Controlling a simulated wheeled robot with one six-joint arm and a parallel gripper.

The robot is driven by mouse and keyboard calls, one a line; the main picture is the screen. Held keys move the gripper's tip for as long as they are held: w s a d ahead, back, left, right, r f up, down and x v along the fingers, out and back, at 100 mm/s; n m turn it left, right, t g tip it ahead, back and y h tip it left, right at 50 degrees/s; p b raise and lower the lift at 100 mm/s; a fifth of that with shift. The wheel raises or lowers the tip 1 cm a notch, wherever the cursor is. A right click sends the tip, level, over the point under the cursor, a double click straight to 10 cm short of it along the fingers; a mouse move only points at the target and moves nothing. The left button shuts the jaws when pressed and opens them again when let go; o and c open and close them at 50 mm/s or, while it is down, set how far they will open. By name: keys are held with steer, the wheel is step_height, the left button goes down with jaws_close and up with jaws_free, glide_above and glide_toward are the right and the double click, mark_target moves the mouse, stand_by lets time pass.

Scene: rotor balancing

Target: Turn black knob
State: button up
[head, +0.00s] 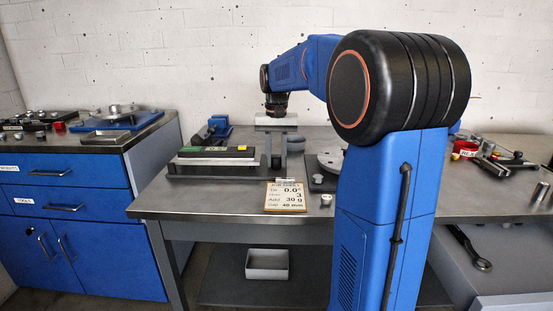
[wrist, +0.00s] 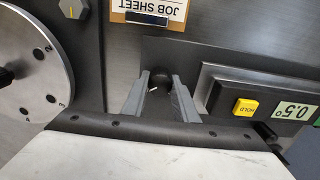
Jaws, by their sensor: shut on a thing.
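In the head view my gripper (head: 276,162) points straight down beside the black instrument box. The box's display (wrist: 293,111) shows 0.5° in the wrist view, beside a yellow HOLD button (wrist: 245,107).
A numbered grey rotor disc (wrist: 30,70) is left of the fingers in the wrist view. A blue vise (head: 214,129) is behind the box. The front-left bench top (head: 190,203) is clear.

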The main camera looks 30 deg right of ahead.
mark_target(276, 157)
steer(key=shift+n, duration=1.9)
steer(key=o, duration=1.1)
steer(key=shift+c, duration=0.2)
step_height(276, 157, up, 18)
steer(key=shift+f, duration=0.25)
steer(key=shift+s, duration=0.1)
